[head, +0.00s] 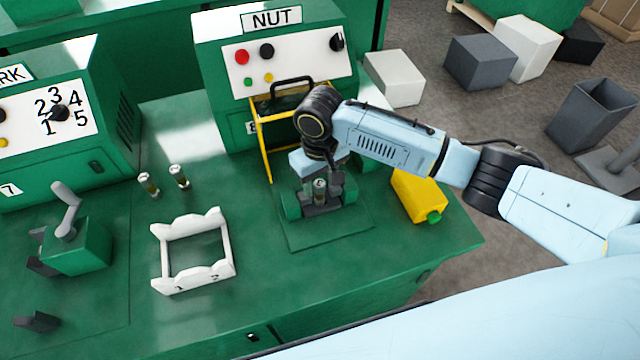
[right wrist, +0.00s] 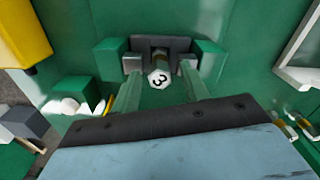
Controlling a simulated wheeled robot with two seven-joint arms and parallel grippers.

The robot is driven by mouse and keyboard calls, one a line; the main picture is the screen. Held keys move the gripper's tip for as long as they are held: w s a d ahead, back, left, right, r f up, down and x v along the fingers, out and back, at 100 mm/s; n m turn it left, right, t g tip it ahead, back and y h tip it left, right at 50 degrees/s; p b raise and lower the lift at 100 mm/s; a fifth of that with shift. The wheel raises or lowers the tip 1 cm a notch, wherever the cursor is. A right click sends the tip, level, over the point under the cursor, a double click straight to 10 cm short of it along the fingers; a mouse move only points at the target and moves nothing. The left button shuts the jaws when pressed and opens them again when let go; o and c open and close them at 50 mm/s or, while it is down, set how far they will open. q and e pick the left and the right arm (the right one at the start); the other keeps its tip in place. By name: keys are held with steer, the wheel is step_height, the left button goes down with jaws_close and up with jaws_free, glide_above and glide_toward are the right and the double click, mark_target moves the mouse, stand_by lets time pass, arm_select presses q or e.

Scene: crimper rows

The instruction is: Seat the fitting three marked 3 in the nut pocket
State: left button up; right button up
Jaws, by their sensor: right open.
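The fitting marked 3 (head: 320,187) looks upright at the nut pocket on the green block of the NUT station (head: 272,22). In the right wrist view its pale hexagonal top with the 3 (right wrist: 159,78) faces the camera, in front of the dark pocket block (right wrist: 176,44). My right gripper (head: 321,183) is open at the pocket. In the right wrist view its fingers (right wrist: 160,70) stand apart on both sides of the fitting, with gaps visible. How deep the fitting sits in the pocket is hard to tell. My left gripper is out of view.
A white rack (head: 160,256) marked 1 and 2 stands left of the station. A yellow guard frame (head: 264,152) rises behind my gripper. A yellow bottle-like object (head: 417,195) lies to the right. A lever press (head: 78,246) stands left.

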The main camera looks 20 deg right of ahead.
mark_target(320, 185)
step_height(320, 185, up, 9)
steer(key=p, duration=0.1)
steer(key=shift+r, duration=0.2)
steer(key=shift+s, duration=0.1)
stand_by(0.4)
